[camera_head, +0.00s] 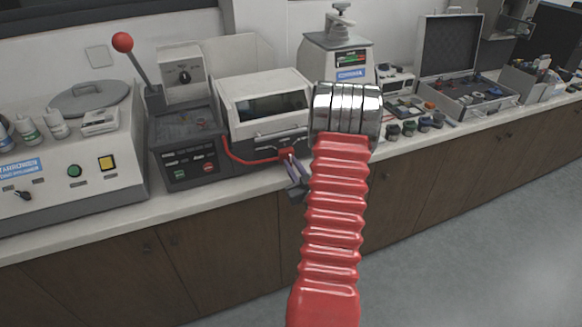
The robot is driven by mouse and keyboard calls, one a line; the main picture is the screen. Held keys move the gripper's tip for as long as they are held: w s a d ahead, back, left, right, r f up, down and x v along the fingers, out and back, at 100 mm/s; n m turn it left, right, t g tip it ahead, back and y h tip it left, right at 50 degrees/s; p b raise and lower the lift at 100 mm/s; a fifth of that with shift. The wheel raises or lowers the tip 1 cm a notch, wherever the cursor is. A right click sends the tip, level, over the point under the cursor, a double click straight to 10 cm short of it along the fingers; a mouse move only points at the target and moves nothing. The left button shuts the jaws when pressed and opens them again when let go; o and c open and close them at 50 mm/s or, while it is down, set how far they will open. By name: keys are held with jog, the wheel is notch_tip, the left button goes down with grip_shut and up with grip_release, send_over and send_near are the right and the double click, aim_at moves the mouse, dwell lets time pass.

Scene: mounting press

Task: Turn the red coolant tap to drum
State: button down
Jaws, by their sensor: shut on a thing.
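The red coolant tap (286,153) is a small red piece at the front edge of the bench, below the white machine with the dark window. A red hose (236,157) runs to it from the left. My gripper (293,162) reaches up to the tap from below and in front, and its thin purple-grey fingers are shut on it. The fingers hide part of the tap, so which way its handle points cannot be told. No drum marking can be read.
My red ribbed arm hides part of the bench front. The white machine (265,95) stands behind the tap, with a dark lever press (190,140) to its left. Small dark pots (408,128) stand to the right. The floor (480,240) is clear.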

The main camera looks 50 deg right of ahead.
jog(key=shift+w+a+f+m, duration=0.1)
jog(key=shift+a+f+m, duration=0.1)
jog(key=shift+m, duration=0.4)
jog(key=c, duration=1.9)
grip_release()
jog(key=shift+c, duration=0.2)
jog(key=shift+o, duration=1)
jog(key=shift+d+r, duration=0.1)
jog(key=shift+r, duration=0.05)
jog(key=v, duration=1.3)
jog(key=shift+s, duration=0.35)
